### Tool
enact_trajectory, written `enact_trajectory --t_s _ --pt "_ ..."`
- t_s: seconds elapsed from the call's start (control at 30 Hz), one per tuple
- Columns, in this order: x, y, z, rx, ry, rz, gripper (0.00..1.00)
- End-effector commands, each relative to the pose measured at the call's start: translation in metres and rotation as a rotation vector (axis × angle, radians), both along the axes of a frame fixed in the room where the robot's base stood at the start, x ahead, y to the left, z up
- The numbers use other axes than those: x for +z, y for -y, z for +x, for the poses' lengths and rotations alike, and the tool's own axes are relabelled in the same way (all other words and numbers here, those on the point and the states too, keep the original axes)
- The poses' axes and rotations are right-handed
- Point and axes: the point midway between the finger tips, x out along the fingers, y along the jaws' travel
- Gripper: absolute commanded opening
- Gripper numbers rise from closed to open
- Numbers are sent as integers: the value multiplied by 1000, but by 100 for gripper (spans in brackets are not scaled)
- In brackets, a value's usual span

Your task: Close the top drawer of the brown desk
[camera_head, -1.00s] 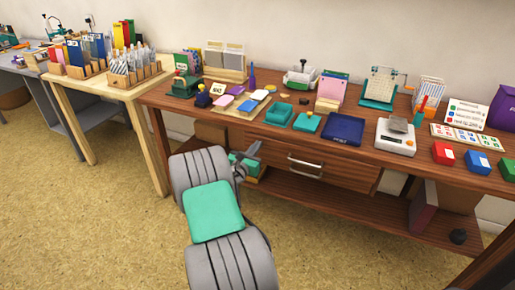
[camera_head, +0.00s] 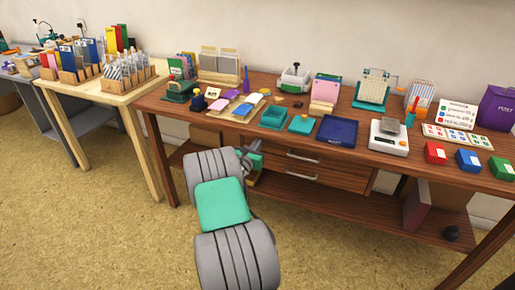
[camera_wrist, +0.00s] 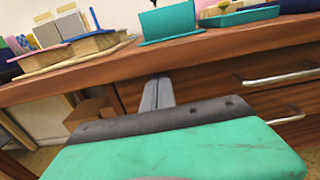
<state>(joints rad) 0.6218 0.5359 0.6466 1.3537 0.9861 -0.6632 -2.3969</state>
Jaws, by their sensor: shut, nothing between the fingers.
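The brown desk (camera_head: 160,104) stands ahead with two drawers under its top. The top drawer (camera_head: 335,164) has a metal handle (camera_head: 303,156), also seen in the wrist view (camera_wrist: 283,76). No drawer interior shows, and I cannot tell whether the front is fully flush. The lower drawer handle (camera_head: 300,176) sits beneath it. My gripper (camera_head: 257,144) is shut and empty, just left of the drawer fronts near the desk's front edge. In the wrist view its fingers (camera_wrist: 157,90) point at the wood below the desktop; contact cannot be told.
The desktop holds a teal tray (camera_head: 274,117), a dark blue tray (camera_head: 336,131), a white scale (camera_head: 389,137) and several coloured boxes near the front edge. A lower shelf (camera_head: 330,205) runs under the drawers. A light wooden table (camera_head: 95,88) stands left. The floor in front is open.

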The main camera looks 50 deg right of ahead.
Motion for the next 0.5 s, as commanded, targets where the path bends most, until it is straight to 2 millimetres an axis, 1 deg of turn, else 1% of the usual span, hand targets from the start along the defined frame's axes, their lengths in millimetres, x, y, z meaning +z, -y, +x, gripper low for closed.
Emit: enact_trajectory --t_s 0.03,0.17,0.27,0.37,0.47,0.5 --pt "8 3 5 7 20 -9 0" --pt "9 2 5 7 23 -10 0" --pt "10 -6 3 7 22 -9 0" --pt "10 -26 -1 7 13 -8 0" --pt "8 -54 -7 7 5 -5 0" --pt "8 -66 -10 8 5 -5 0"
